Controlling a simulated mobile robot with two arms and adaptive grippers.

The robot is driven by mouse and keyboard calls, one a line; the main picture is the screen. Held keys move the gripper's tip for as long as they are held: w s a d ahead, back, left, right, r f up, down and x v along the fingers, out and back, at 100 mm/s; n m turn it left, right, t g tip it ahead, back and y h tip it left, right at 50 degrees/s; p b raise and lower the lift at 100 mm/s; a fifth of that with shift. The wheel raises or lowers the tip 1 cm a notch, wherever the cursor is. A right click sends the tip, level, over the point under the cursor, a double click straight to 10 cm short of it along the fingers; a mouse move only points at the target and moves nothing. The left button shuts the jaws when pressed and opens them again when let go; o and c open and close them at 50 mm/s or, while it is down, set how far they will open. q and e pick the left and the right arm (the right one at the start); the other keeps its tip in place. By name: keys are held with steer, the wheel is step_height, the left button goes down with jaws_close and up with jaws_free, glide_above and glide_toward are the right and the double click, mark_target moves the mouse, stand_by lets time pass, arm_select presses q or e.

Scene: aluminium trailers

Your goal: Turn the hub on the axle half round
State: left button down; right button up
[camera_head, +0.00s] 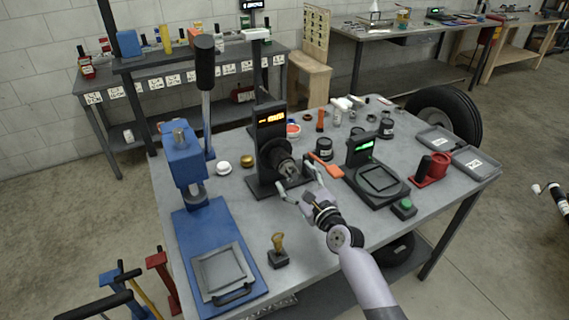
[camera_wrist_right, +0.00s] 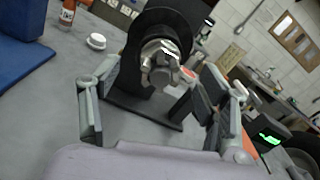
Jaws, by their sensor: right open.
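The hub (camera_head: 286,168) is a round metal piece with projecting lugs on the front of a black stand (camera_head: 264,184) with a lit orange display. In the right wrist view the hub (camera_wrist_right: 160,62) faces me, in front of a dark round disc (camera_wrist_right: 148,30). My right gripper (camera_head: 294,180) is open and points at the hub from the front right. In the right wrist view its fingers stand wide apart on either side of the hub, with nothing between the pads. Contact with the hub does not show. The axle is mostly hidden behind the hub. My left gripper is not in view.
A blue press (camera_head: 187,168) with an upright lever stands left of the stand. A scale (camera_head: 378,180) with a green display and an orange tool (camera_head: 327,166) lie to the right. A wooden-handled stamp (camera_head: 278,250) stands near the front edge, with clear tabletop around it.

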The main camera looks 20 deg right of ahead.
mark_target(285, 165)
steer(key=w, duration=0.6)
steer(key=shift+w+a, duration=0.25)
steer(key=shift+a, duration=0.15)
steer(key=shift+w, duration=0.15)
steer(key=shift+c, duration=0.5)
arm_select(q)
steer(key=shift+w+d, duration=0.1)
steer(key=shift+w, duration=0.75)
arm_select(e)
steer(key=c, duration=1.1)
